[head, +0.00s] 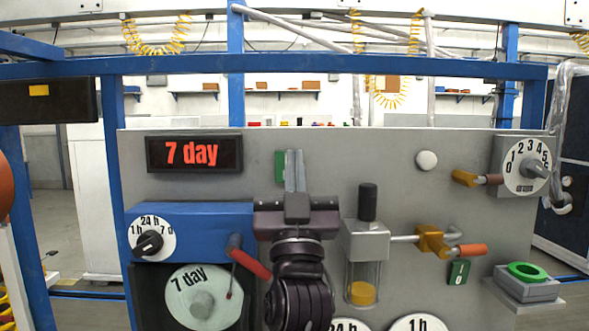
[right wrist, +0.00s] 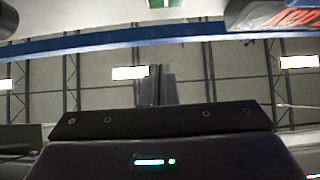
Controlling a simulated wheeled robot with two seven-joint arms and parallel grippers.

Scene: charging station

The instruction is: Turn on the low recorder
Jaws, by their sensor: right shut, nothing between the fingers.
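A recorder (head: 193,219) sits low on the left of the grey panel. It has a blue top, a round "7 day" chart and a red-handled lever (head: 250,262). A green switch plate (head: 280,168) is partly hidden behind my right gripper (head: 294,172); a green patch also shows at the top edge of the right wrist view (right wrist: 163,3). My right gripper is shut and empty, fingers pointing up in front of the panel. Whether it touches the plate I cannot tell. Another green switch marked 1 and 0 (head: 458,272) is at the lower right. My left gripper is out of view.
A red "7 day" display (head: 194,153) is at the panel's upper left, above a range knob (head: 149,244). A glass cylinder unit (head: 366,241) and yellow valve (head: 431,239) stand right of my arm. A numbered dial (head: 528,166) is at the upper right. Blue frame posts border the panel.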

